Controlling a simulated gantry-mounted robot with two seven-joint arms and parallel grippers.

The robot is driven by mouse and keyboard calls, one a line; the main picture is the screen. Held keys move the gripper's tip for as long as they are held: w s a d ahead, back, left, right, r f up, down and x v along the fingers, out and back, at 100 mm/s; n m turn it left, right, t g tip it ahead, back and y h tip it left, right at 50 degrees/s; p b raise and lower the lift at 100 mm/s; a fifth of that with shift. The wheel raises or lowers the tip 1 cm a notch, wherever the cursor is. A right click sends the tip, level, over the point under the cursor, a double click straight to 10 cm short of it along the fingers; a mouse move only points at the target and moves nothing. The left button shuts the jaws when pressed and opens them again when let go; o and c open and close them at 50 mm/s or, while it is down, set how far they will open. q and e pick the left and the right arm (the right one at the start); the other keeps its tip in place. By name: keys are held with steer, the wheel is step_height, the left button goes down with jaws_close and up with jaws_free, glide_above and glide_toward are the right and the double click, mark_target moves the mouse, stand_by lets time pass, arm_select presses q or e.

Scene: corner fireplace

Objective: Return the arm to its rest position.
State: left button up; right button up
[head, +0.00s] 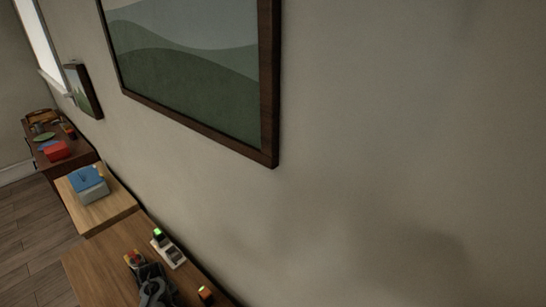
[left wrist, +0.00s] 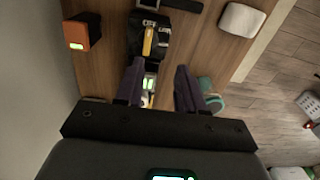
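My left gripper (left wrist: 160,75) shows in the left wrist view, its two dark purple fingers spread apart above a wooden table (left wrist: 105,65). A pale item with a green light (left wrist: 149,88) appears between the fingers, against the left one; whether it touches is unclear. No finger is closed on anything. In the head view, a dark grey shape (head: 155,288) is at the lower edge over the near table (head: 95,262); I cannot tell whether it is part of my arm. My right gripper is in neither view.
In the left wrist view an orange box (left wrist: 80,32), a black item with a yellow strip (left wrist: 150,35), a white block (left wrist: 241,19) and a teal round item (left wrist: 210,98) lie below. In the head view, a wall with a large framed picture (head: 200,85) fills the right side.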

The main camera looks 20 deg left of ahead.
arm_select(q)
steer(key=s+d+f+m+g+p, duration=0.15)
steer(key=s+f, duration=0.25)
steer(key=s, duration=0.8)
steer(key=s+d+r+m+y+p, duration=0.2)
steer(key=s+d+r+m, duration=0.15)
steer(key=d, duration=0.25)
steer(key=s+d+r+m+t+h+p, duration=0.1)
steer(key=d+r+m, duration=0.4)
steer(key=d, duration=0.4)
steer(key=s+d+r+m+t+p, duration=0.1)
steer(key=d+r+m+t, duration=0.1)
steer(key=d+r, duration=0.5)
steer(key=w+d+r+m+t+h, duration=0.1)
steer(key=d+r+m, duration=0.4)
steer(key=r, duration=0.5)
steer(key=shift+w+d+t, duration=0.5)
steer(key=shift+d+t, duration=0.25)
steer(key=shift+d, duration=0.4)
